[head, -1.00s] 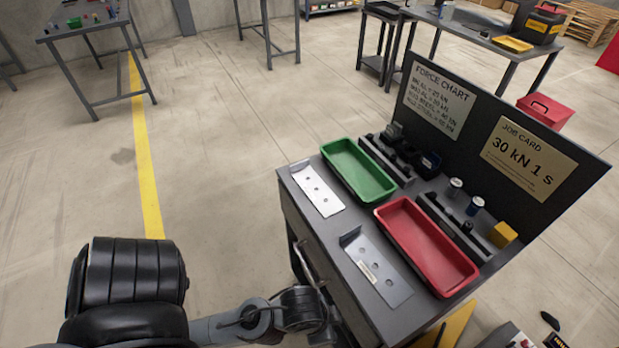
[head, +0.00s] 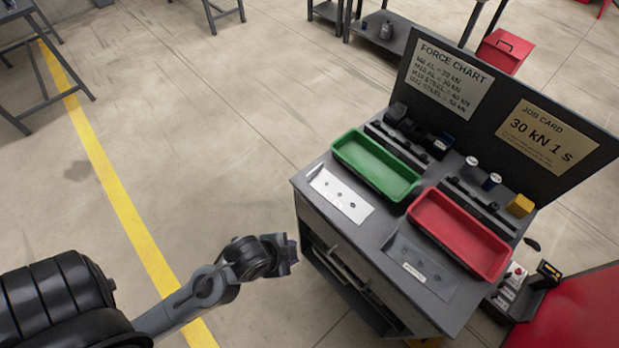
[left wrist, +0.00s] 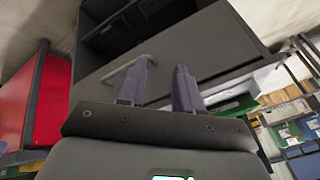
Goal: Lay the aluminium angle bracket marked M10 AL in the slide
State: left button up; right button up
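Two flat angle brackets with holes lie on the grey cabinet top in the head view. The brighter bracket (head: 340,195) lies in front of the green tray, and the darker grey bracket (head: 420,272) lies in front of the red tray. Their markings are too small to read, so I cannot tell which is M10 AL. My left gripper (head: 288,254) is left of the cabinet, below its top and apart from both brackets. In the left wrist view its two fingers (left wrist: 160,88) stand apart with nothing between them. My right gripper is not in view. I cannot make out the slide.
The green tray (head: 376,166) and red tray (head: 460,234) stand on the cabinet top. Behind them are dark racks with small parts, a yellow block (head: 520,205) and an upright board with a force chart (head: 449,78) and job card (head: 546,138).

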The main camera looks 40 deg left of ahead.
pick_arm(q)
jog(key=w+a+m+t, duration=0.2)
jog(key=w+m, duration=0.1)
jog(key=m, duration=0.3)
jog(key=m+t+b, duration=0.1)
jog(key=m+t, duration=0.5)
jog(key=m, duration=1.5)
send_near(315, 169)
jog(key=shift+a+b+x, duration=0.2)
jog(key=shift+b+x, duration=0.45)
jog(key=shift+x, duration=1.9)
jog(key=shift+w+f, duration=0.4)
jog(key=b+x, duration=0.1)
jog(key=x, duration=0.3)
jog(key=shift+d, duration=0.2)
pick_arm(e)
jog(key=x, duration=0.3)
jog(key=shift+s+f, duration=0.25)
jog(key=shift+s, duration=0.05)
pick_arm(q)
grip_shut()
